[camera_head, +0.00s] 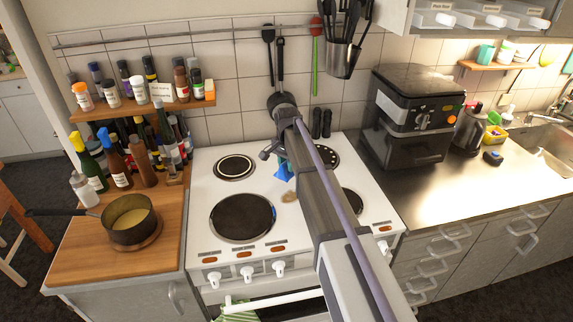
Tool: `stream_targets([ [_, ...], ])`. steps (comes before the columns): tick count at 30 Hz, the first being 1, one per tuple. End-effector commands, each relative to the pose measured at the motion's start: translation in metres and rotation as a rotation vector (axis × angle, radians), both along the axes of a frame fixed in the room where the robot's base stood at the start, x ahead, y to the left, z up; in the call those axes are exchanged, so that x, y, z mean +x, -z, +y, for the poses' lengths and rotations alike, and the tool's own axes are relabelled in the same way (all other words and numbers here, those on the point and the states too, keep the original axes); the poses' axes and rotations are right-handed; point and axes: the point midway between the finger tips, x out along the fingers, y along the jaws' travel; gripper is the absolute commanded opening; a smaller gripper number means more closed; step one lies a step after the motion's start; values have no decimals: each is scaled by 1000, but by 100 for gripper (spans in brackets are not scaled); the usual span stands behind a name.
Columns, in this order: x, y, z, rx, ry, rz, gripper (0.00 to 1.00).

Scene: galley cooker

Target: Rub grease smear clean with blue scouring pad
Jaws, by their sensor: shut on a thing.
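My arm reaches from the lower right over the white cooker top (196,200). My gripper (284,166) is above the middle of the cooker, partly hidden by my own arm. It is shut on the blue scouring pad (283,173), of which only a small part shows. A brownish grease smear (290,195) lies on the white surface between the hotplates, just below the pad in the picture. I cannot tell whether the pad touches the cooker top. Part of the smear may be hidden by my arm.
Dark hotplates (241,217) surround the smear. A saucepan (130,220) stands on the wooden counter at left, near several bottles (118,162). A black air fryer (412,115) stands at right. Two dark shakers (321,123) stand behind the cooker. Utensils hang from the wall rail.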

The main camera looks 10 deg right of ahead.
Motion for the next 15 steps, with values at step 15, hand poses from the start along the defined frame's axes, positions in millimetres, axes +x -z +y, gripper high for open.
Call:
stream_targets([
  [15,0,36,1,0,0,0,9],
])
